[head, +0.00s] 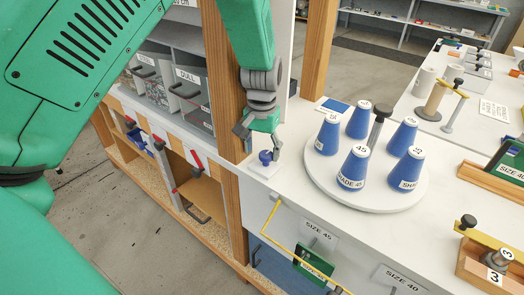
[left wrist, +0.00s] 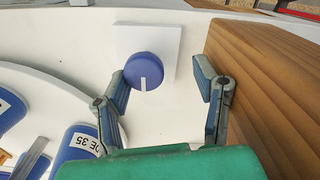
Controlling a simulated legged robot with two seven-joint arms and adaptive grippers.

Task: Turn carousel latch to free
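The latch is a round blue knob (head: 266,157) on a white square plate, beside the carousel. It shows larger in the left wrist view (left wrist: 142,68), with a white line on its top running toward the gripper. The carousel (head: 365,203) is a white disc with several blue cones around a dark centre post. My left gripper (head: 260,140) hangs just above the knob with its fingers spread. In the left wrist view my left gripper (left wrist: 163,88) is open; the knob lies nearer the left finger, with no clear contact. My right gripper is not in view.
A wooden post (head: 224,80) stands close on the left of the left gripper and near its right finger in the wrist view. A yellow bar (head: 270,222) runs along the counter front. Wooden fixtures (head: 490,262) sit on the right of the counter.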

